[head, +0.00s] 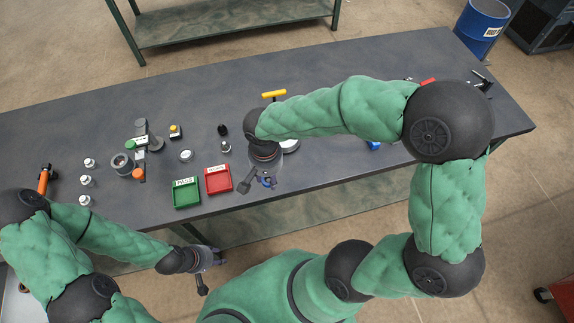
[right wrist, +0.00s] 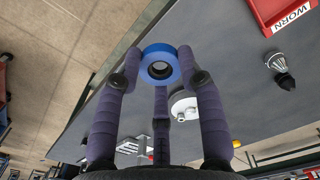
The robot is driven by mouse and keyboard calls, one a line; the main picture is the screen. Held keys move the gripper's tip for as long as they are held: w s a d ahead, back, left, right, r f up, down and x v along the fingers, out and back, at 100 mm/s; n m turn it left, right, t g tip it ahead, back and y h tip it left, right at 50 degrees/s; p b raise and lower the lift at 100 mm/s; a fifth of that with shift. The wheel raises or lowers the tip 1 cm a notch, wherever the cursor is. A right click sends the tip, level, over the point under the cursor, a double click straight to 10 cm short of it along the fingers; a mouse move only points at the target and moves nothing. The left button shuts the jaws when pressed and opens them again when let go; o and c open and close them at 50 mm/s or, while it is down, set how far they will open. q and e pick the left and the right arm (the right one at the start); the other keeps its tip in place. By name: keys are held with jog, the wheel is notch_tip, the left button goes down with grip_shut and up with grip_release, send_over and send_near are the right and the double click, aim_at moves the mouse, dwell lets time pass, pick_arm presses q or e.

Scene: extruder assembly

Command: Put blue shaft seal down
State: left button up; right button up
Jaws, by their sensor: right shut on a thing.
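The blue shaft seal (right wrist: 148,54) is a blue ring with a dark centre, held between the fingertips of my right gripper (right wrist: 160,68) in the right wrist view. In the head view my right gripper (head: 265,182) is near the table's front edge, just right of the red tray (head: 229,190). The seal is mostly hidden by the fingers there. My left gripper (head: 207,262) hangs in front of the table, apart from any part, and its fingers are too small to read.
A green tray (head: 187,205) stands left of the red one, whose WORN label shows in the right wrist view (right wrist: 292,17). Several small parts and a grey-green fixture (head: 143,140) stand further left. A yellow-handled tool (head: 273,94) lies behind my right arm.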

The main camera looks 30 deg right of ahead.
jog(key=w+d+f, duration=0.3)
jog(key=d, duration=0.2)
jog(key=b, duration=0.2)
send_over(289, 173)
jog(key=f, duration=0.4)
jog(key=shift+s+a+f, duration=0.15)
jog(key=shift+a+f, duration=0.15)
jog(key=shift+f, duration=0.05)
jog(key=shift+d+f, duration=0.2)
jog(key=shift+f, duration=0.1)
jog(key=shift+f+b, duration=0.45)
jog(key=shift+f, duration=1.1)
jog(key=shift+f, duration=0.1)
jog(key=o, duration=0.6)
jog(key=shift+f, duration=0.1)
jog(key=o, duration=0.3)
jog(key=shift+o, duration=0.2)
